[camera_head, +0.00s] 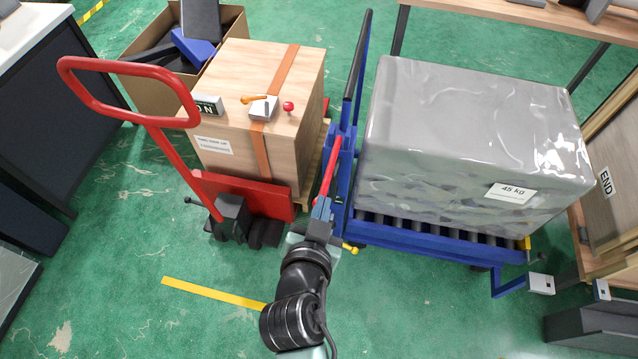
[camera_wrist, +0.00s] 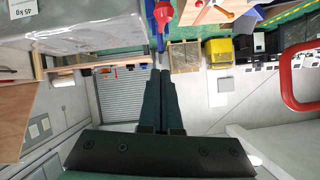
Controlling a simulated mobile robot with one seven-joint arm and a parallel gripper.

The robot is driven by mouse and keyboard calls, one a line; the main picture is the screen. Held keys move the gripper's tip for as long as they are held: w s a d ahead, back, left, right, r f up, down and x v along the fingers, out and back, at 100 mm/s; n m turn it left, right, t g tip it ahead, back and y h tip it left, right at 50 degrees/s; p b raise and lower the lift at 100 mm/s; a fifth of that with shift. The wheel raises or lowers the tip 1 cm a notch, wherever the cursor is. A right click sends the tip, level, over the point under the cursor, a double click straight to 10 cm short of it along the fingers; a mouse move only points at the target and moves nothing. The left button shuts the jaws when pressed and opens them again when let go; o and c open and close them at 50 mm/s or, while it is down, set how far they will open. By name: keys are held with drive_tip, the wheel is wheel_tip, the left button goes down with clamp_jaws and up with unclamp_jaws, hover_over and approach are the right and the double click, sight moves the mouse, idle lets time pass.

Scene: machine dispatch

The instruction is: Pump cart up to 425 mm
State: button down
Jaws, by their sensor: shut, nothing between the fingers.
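The blue cart (camera_head: 440,238) stands right of centre in the head view, with a roller top and a tall push handle at its left end. A lever with a red grip (camera_head: 330,165) rises beside the cart's left end; a red and blue part also shows at the top of the wrist view (camera_wrist: 160,14). A yellow pedal-like part (camera_head: 350,248) sits low at the cart's left corner. My gripper (camera_head: 319,218) is shut and empty near the lever's lower end; I cannot tell if it touches. Its closed fingers show in the wrist view (camera_wrist: 160,75). No height reading is legible.
A grey wrapped load (camera_head: 470,130) marked 45 kg rests on the cart. Left stands a red pallet truck (camera_head: 180,160) with a wooden crate (camera_head: 255,90). A cardboard box (camera_head: 150,90) is behind it. Green floor is open at front left, with a yellow stripe (camera_head: 212,293).

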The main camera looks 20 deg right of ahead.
drive_tip(key=shift+d, duration=0.1)
drive_tip(key=p, duration=0.2)
hover_over(325, 192)
wheel_tip(325, 192, down, 4)
drive_tip(key=f, duration=0.1)
drive_tip(key=s+f, duration=0.1)
drive_tip(key=f, duration=0.1)
drive_tip(key=shift+s+a+f, duration=0.1)
drive_tip(key=shift+a+f, duration=0.2)
drive_tip(key=shift+f, duration=0.35)
